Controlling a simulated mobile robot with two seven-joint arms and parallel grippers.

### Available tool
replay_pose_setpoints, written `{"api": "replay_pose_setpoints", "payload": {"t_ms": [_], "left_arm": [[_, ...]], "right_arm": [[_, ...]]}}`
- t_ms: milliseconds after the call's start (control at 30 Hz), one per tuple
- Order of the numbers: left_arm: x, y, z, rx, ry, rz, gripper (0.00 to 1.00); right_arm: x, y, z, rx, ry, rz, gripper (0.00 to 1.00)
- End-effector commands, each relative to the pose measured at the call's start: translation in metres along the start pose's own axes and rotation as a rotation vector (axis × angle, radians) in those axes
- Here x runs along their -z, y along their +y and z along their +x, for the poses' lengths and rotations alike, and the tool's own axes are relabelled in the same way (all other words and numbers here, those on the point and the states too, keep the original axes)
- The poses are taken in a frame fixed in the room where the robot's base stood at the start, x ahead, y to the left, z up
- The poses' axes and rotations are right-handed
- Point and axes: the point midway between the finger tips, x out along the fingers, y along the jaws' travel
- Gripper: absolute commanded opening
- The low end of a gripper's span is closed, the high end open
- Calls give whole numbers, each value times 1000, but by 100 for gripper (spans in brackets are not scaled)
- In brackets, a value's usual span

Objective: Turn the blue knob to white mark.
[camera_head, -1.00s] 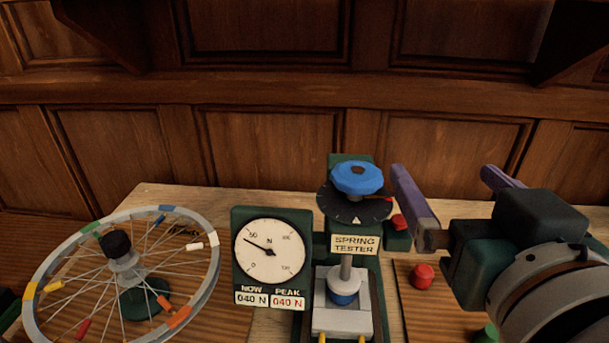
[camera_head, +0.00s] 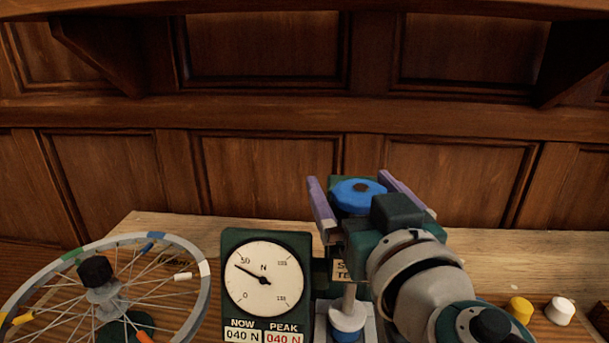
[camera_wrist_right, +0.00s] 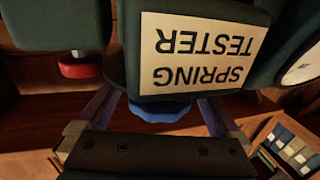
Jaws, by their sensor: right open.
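The blue knob (camera_head: 357,194) sits on top of the spring tester in the head view. Its lower edge also shows in the right wrist view (camera_wrist_right: 160,112), behind the upside-down "SPRING TESTER" label (camera_wrist_right: 200,52). My right gripper (camera_head: 349,179) is open, with one purple finger on each side of the knob. I cannot tell whether either finger touches it. The dark dial under the knob, with its white mark and red pointer, is hidden by my gripper. My left gripper is not in view.
A force gauge (camera_head: 266,277) reading 040 N stands left of the tester. A spoked wheel (camera_head: 205,270) stands further left. A yellow piece (camera_head: 519,309) and a white piece (camera_head: 560,311) lie at the right. A red button (camera_wrist_right: 80,68) shows in the wrist view.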

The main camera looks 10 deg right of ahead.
Motion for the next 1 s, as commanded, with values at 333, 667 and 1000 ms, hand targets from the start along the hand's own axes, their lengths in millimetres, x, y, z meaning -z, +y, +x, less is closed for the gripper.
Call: {"api": "replay_pose_setpoints", "payload": {"t_ms": [333,667,1000], "left_arm": [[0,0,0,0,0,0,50],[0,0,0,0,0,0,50],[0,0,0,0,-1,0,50]], "right_arm": [[0,0,8,-1,0,0,100],[0,0,7,-1,0,0,68],[0,0,7,0,0,0,30]]}}
